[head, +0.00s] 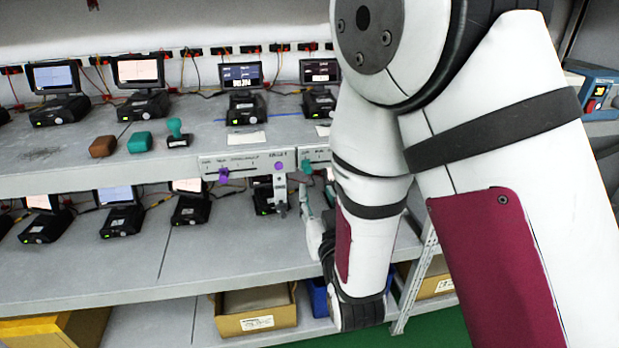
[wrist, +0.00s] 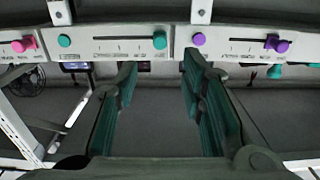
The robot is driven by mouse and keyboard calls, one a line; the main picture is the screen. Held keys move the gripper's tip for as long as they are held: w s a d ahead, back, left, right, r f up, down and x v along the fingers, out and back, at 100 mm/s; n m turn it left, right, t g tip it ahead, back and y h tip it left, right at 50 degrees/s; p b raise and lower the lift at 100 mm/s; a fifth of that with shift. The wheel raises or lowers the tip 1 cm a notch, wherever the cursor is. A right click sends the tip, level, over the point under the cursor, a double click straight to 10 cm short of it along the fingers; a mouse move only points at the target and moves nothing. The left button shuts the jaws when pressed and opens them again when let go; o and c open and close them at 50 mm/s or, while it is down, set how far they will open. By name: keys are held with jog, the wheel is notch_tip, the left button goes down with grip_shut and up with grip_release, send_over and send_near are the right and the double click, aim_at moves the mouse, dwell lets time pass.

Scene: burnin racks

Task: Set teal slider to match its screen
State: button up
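The teal slider's white panel (wrist: 112,51) is in the middle of the wrist view. Its teal knob (wrist: 159,40) is at the right end of the slot there, and a teal dot (wrist: 63,40) is at the panel's left end. My gripper (wrist: 157,65) is open and empty, with its fingers apart just below the panel and the knob between them in the picture. In the head view, the teal panel (head: 316,155) is partly hidden by my arm. A dark screen (head: 320,70) stands above it; its text is too small to read.
A purple slider panel (head: 246,163) adjoins the teal one, and a pink knob (wrist: 24,44) is on the other side. Another screen (head: 241,76), a brown block (head: 103,146), a teal block (head: 140,142) and a teal stamp (head: 176,132) are on the upper shelf. Devices crowd the lower shelf.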

aim_at(308, 170)
jog(key=shift+b+x, duration=2.9)
jog(key=shift+x, duration=2.1)
jog(key=shift+c, duration=0.6)
grip_shut()
